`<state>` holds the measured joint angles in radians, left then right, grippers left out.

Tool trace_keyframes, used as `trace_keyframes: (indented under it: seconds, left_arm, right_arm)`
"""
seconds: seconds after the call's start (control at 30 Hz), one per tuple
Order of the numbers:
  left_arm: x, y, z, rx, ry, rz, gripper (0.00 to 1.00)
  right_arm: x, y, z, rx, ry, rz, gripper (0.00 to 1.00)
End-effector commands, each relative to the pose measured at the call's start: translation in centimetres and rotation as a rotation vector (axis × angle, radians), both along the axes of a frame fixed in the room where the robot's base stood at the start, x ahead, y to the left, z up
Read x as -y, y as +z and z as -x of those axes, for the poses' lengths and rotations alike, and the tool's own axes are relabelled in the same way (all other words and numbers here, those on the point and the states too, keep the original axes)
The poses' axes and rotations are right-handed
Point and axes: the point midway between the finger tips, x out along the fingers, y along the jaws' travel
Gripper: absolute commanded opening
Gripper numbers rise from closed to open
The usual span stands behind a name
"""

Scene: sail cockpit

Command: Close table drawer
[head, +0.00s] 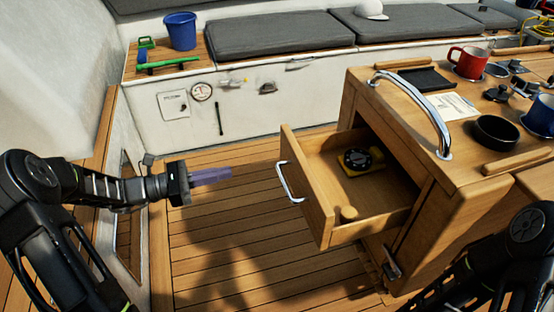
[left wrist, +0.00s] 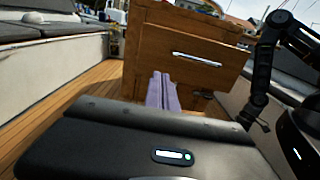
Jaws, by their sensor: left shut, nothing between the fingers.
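The table drawer (head: 312,200) is pulled out of the wooden table (head: 448,215) towards the left. Its metal handle (head: 287,182) is on its front face and also shows in the left wrist view (left wrist: 197,59). A yellow and black device (head: 361,160) and a small wooden knob-like piece (head: 348,214) lie inside the drawer. My left gripper (head: 228,174) is shut and empty, left of the drawer front and apart from the handle. Its purple fingers (left wrist: 162,92) point towards the drawer in the left wrist view. My right arm shows at the lower right, but its gripper is out of view.
The table top holds a red mug (head: 467,62), a black bowl (head: 495,133), a blue mug (head: 540,116) and a curved metal rail (head: 425,105). Grey bench cushions (head: 280,35) and a blue bucket (head: 180,31) are at the back. The plank floor (head: 225,235) is clear.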

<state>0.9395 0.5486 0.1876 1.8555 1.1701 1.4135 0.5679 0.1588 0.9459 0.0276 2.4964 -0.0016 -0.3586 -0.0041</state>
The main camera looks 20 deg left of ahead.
Motion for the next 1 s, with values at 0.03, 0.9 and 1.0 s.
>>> trace_keyframes:
  seconds: [0.03,0.9,1.0]
  left_arm:
    - [0.0,0.0,0.0,-0.001,-0.001,-0.001,0.00]
    - [8.3,-0.1,-5.1,0.000,-0.005,-0.001,0.00]
    - [9.8,-0.1,-6.0,0.000,-0.004,-0.002,0.00]
  right_arm:
    - [0.0,0.0,0.0,0.000,0.000,0.000,0.36]
    - [0.0,-0.1,-0.1,0.001,0.000,0.000,0.36]
    - [0.0,0.0,-0.1,0.001,0.000,0.000,0.36]
